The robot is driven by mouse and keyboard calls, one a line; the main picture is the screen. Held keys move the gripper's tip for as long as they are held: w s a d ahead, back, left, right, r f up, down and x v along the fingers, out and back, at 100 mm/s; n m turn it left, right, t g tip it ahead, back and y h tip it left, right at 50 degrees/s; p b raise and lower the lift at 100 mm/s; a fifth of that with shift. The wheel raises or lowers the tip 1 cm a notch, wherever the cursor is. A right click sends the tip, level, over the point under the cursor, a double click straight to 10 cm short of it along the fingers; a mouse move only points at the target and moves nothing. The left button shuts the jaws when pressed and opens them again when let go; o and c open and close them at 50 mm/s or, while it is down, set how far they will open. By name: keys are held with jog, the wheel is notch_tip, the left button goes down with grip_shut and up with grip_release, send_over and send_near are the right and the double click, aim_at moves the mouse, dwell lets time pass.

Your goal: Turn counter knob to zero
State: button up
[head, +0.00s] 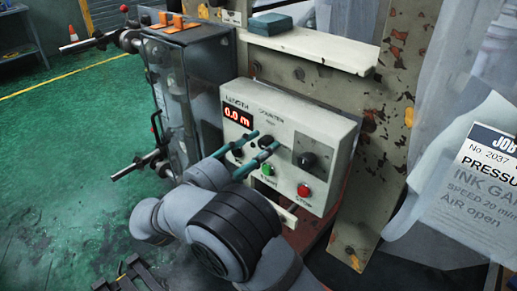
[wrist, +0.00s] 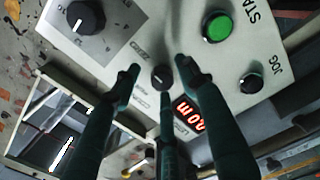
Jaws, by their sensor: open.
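The cream control box (head: 335,135) has a red lit display (head: 238,117) reading 0.0 m. The small black counter knob (wrist: 161,77) shows between my fingers in the wrist view, below the display's label side of the panel. In the head view the knob (head: 266,142) is partly hidden by my fingers. My gripper (head: 265,141) is open, with its teal fingers spread to either side of the knob. It also shows in the wrist view (wrist: 158,66), where a further dark finger lies close behind the knob. I cannot tell whether any finger touches the knob.
A larger black dial (head: 306,161), a green start button (head: 268,169) and a red stop button (head: 304,190) are on the same panel. A black jog knob (wrist: 250,83) shows in the wrist view. A cream shelf (head: 315,48) juts out above, and a paper job sheet (head: 480,180) hangs at right.

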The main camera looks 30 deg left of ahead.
jog(key=shift+s+a, duration=0.1)
jog(key=shift+s, duration=0.3)
jog(key=s+a, duration=0.1)
jog(key=s, duration=1)
jog(key=shift+a, duration=0.3)
jog(key=w, duration=0.4)
jog(key=w+d, duration=0.1)
jog(key=w, duration=0.6)
jog(key=shift+w+d, duration=0.3)
jog(key=shift+w, duration=0.1)
jog(key=shift+s, duration=0.15)
